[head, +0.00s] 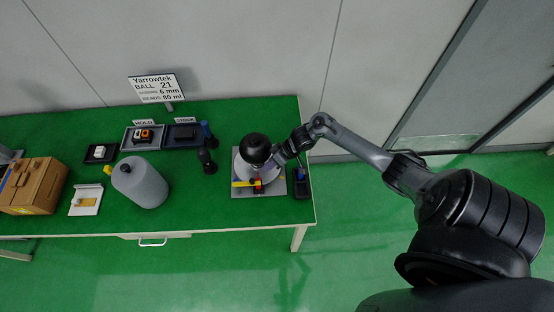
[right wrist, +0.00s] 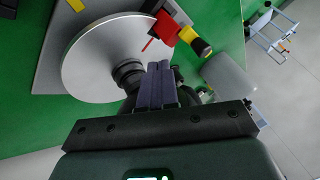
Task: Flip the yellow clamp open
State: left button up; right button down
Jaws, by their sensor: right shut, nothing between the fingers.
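A pale round disc (head: 243,170) sits on a grey plate (head: 246,195) near the table's right end, with a black ball (head: 255,148) above it. A yellow bar (head: 241,184) lies at the disc's front left, beside a small red part (head: 258,187). In the right wrist view, a red block (right wrist: 166,28) carries a yellow piece (right wrist: 187,34) with a dark end, at the edge of the disc (right wrist: 105,52). I cannot tell which yellow part is the clamp. My right gripper (right wrist: 160,75) is shut and empty, over the disc's edge. My left gripper is not in view.
A grey jug (head: 141,184), a brown box (head: 33,187) and a white tray (head: 87,200) stand to the left. Black-topped tools (head: 207,160) stand left of the plate. A small black device (head: 301,184) lies at its right. The front middle of the table is clear.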

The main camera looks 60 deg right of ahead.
aim_at(246, 182)
jog(key=shift+x, duration=0.85)
jog(key=shift+w+a+r+p, duration=0.1)
jog(key=shift+a+r+p, duration=0.15)
jog(key=shift+a, duration=0.3)
jog(key=shift+a+r+p, duration=0.1)
jog(key=shift+a+p, duration=0.15)
jog(key=shift+a, duration=0.35)
jog(key=shift+w+a, duration=0.1)
jog(key=shift+a, duration=0.6)
